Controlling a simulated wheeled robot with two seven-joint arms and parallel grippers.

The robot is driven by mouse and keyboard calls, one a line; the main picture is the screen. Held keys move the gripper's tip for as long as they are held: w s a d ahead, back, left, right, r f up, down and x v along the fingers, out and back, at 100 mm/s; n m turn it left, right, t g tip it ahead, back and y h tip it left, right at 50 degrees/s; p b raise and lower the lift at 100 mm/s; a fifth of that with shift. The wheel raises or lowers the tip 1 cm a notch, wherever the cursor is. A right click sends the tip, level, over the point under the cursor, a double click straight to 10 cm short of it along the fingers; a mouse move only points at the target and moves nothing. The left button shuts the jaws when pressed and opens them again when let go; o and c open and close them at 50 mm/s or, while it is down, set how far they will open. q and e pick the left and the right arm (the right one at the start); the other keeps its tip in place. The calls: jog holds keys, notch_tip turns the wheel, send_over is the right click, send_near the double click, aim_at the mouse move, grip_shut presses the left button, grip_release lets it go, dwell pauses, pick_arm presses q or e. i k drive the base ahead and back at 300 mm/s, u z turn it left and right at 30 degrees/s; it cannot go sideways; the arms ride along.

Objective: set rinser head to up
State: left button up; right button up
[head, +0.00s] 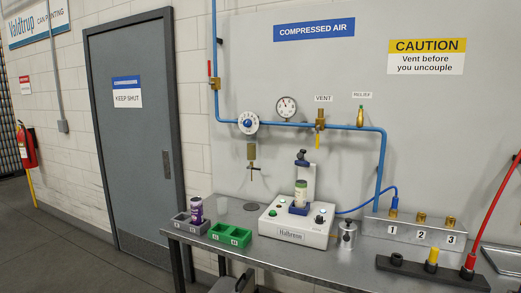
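A white bench machine (294,226) stands on the metal table, with green and dark knobs on its front. A white column (308,182) rises from its back. A dark head (302,158) sits at the top of the column, above a green and pale can (300,192). A gap shows between the head and the can. The can stands upright on a blue seat (299,209). I cannot tell for sure whether this dark head is the rinser head. Neither of my grippers can be made out.
A grey tray (190,226) holding a purple can (196,210) and a green tray (230,236) stand left on the table (260,257). A metal canister (347,236) stands right of the machine. Hose couplings (421,219) line the right. A dark shape (245,280) at the bottom is unclear.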

aim_at(302, 162)
jog(key=u, duration=0.35)
jog(key=i, duration=0.9)
jog(key=z, duration=0.55)
jog(key=i, duration=0.75)
jog(key=z, duration=0.55)
